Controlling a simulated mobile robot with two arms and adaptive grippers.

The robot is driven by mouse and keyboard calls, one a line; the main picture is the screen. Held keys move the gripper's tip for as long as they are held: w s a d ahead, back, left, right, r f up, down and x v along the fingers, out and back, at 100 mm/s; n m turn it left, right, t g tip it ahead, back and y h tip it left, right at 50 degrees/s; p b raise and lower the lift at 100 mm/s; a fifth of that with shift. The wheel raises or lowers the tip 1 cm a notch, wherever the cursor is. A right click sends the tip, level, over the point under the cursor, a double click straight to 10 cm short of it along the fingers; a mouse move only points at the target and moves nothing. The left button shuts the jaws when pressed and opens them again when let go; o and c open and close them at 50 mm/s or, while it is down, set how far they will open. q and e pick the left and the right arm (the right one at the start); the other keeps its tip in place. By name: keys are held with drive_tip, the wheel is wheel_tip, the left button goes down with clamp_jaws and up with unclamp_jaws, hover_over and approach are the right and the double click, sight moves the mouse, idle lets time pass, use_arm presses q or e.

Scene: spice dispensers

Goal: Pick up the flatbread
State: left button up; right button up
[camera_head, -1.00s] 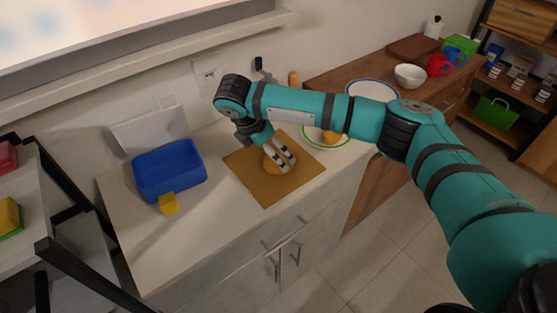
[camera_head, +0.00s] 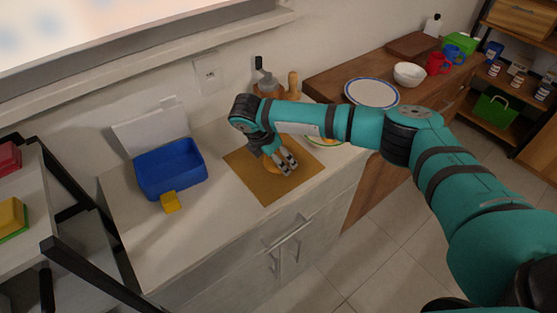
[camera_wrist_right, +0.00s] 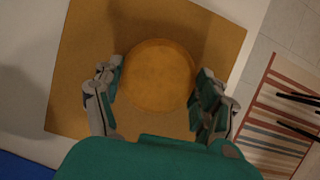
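The flatbread (camera_wrist_right: 157,75) is a round, flat, orange-brown disc lying on a tan square board (camera_wrist_right: 92,40) in the wrist view. In the head view the flatbread is mostly hidden behind my right gripper (camera_head: 287,163), and the board (camera_head: 262,185) lies on the white counter. In the wrist view my right gripper (camera_wrist_right: 158,95) is open, with one finger on each side of the flatbread and visible gaps between. My left gripper is not in view.
A blue bin (camera_head: 170,168) and a small yellow block (camera_head: 171,202) stand left of the board. A plate with a green rim (camera_head: 343,143) is partly hidden behind my arm. A white plate (camera_head: 372,93) and bowl (camera_head: 409,74) sit on the wooden counter.

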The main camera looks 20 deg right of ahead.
drive_tip(key=c, duration=0.6)
drive_tip(key=shift+o, duration=0.2)
drive_tip(key=shift+r, duration=0.1)
drive_tip(key=shift+r, duration=0.5)
wheel_tip(320, 180, up, 2)
drive_tip(key=shift+r+b, duration=0.25)
drive_tip(key=shift+b, duration=0.25)
drive_tip(key=s+r+b, duration=0.1)
drive_tip(key=s, duration=1.5)
drive_tip(key=shift+a+r, duration=0.2)
drive_tip(key=shift+a, duration=0.15)
